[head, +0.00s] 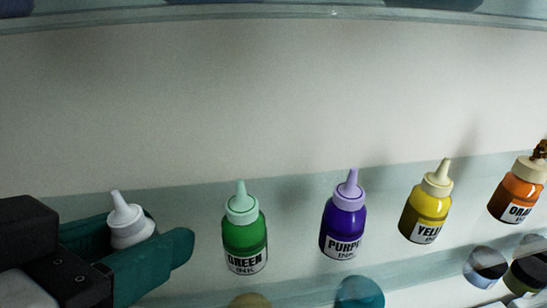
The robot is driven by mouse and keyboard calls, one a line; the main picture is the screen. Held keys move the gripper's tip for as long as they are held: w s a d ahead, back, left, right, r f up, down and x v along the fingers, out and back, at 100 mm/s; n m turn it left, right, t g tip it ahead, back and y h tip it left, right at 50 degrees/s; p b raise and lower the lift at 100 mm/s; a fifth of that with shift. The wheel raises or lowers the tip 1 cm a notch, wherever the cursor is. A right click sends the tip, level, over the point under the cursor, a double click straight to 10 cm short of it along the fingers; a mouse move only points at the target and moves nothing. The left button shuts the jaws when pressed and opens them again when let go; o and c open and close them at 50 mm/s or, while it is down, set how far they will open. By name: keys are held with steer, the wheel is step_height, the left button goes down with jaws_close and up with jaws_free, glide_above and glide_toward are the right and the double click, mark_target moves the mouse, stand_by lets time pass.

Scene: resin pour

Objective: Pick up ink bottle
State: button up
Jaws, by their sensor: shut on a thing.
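My gripper (152,236) reaches in from the lower left with dark teal fingers. It is shut on a bottle with a white nozzle cap (127,220). The bottle's cap and shoulder show between the fingers; its lower body and any label are hidden. To the right, apart from my gripper, stand a green ink bottle (245,238), a purple ink bottle (342,221), a yellow ink bottle (425,208) and an orange ink bottle (517,194), cut by the right edge.
The bottles stand in a row on a glassy shelf (300,190) before a pale wall (270,90). Another shelf edge (300,13) crosses the top. Round items, one teal (360,292), show below at the bottom edge. Clear space lies between the bottles.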

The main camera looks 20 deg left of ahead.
steer(key=shift+r, duration=0.2)
steer(key=shift+r+b, duration=0.3)
steer(key=shift+r, duration=0.25)
steer(key=s+d+r+b, duration=0.2)
steer(key=s+d+r, duration=0.5)
steer(key=s+r, duration=0.4)
steer(key=shift+s+r+b, duration=0.3)
steer(key=shift+s+b, duration=0.1)
steer(key=shift+s, duration=0.2)
steer(key=o, duration=0.4)
steer(key=shift+w+d+f, duration=0.1)
steer(key=shift+w, duration=0.05)
steer(key=c, duration=0.5)
